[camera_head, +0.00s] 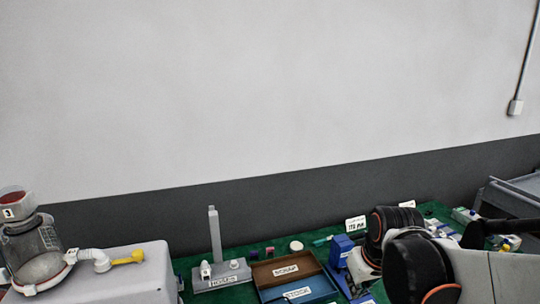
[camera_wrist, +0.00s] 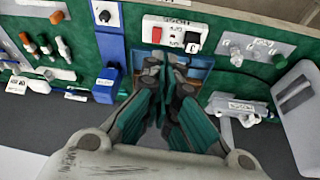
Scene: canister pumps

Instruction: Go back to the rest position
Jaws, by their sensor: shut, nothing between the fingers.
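My gripper (camera_wrist: 170,78) shows in the wrist view with its two teal-and-dark fingers together and nothing held between them. The fingertips appear in front of a blue tray (camera_wrist: 204,75); I cannot tell the height gap. In the head view my dark arm joints fill the lower right, and the fingers cannot be made out there. A clear canister (camera_head: 38,250) marked 3 stands at the far left beside a pale box (camera_head: 145,285).
A green-topped bench (camera_head: 262,246) carries a grey post stand (camera_head: 215,235), a brown labelled tray (camera_head: 280,281) and a blue box (camera_head: 341,246). A white switch panel (camera_wrist: 191,35) with a red rocker is beyond the fingertips. A grey cart (camera_head: 512,197) stands at right.

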